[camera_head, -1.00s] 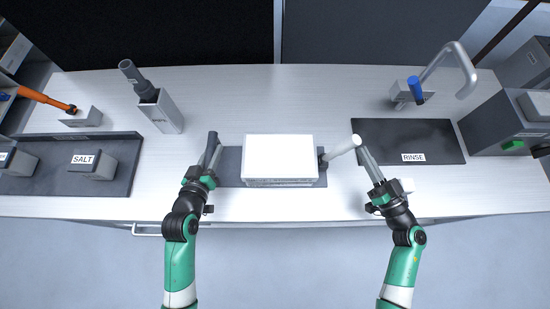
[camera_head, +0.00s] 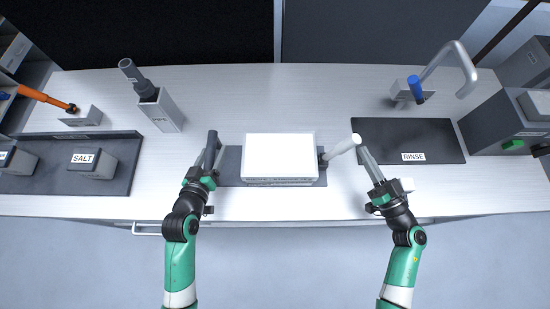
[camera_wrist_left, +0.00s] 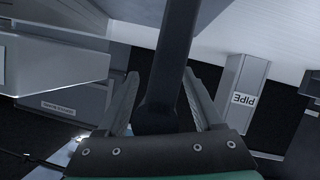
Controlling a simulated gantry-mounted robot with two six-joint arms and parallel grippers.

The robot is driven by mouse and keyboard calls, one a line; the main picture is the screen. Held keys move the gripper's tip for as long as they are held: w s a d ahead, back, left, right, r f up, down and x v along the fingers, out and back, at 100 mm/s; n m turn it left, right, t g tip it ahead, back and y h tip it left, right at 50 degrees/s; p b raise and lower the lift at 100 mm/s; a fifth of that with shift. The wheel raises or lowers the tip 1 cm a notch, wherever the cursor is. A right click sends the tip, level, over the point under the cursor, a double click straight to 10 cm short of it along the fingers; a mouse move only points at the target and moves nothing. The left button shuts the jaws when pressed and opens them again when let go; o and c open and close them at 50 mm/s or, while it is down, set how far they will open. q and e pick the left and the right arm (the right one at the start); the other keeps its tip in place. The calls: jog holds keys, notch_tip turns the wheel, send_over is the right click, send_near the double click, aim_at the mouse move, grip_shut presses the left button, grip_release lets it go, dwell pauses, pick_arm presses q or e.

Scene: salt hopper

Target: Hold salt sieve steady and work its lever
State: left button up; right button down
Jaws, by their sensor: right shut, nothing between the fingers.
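The salt sieve (camera_head: 280,158) is a white-topped box at the centre of the bench, on a dark mat. Its dark handle (camera_head: 212,142) stands up at the left side. My left gripper (camera_head: 207,170) is at this handle. In the left wrist view the dark handle (camera_wrist_left: 176,50) runs between the two fingers; whether they press on it is unclear. The lever (camera_head: 343,147), a pale rod, sticks out of the sieve's right side and tilts up to the right. My right gripper (camera_head: 364,152) is shut and empty, its tips just right of the lever's end.
A dark RINSE mat (camera_head: 435,130) lies at the right, with a blue-tipped tap (camera_head: 415,90) behind it. A SALT block (camera_head: 93,165) sits on a dark tray (camera_head: 122,160) at the left. A PIPE holder (camera_head: 161,112) stands behind my left gripper. The bench behind the sieve is clear.

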pick_arm(q)
jog(key=v, duration=1.2)
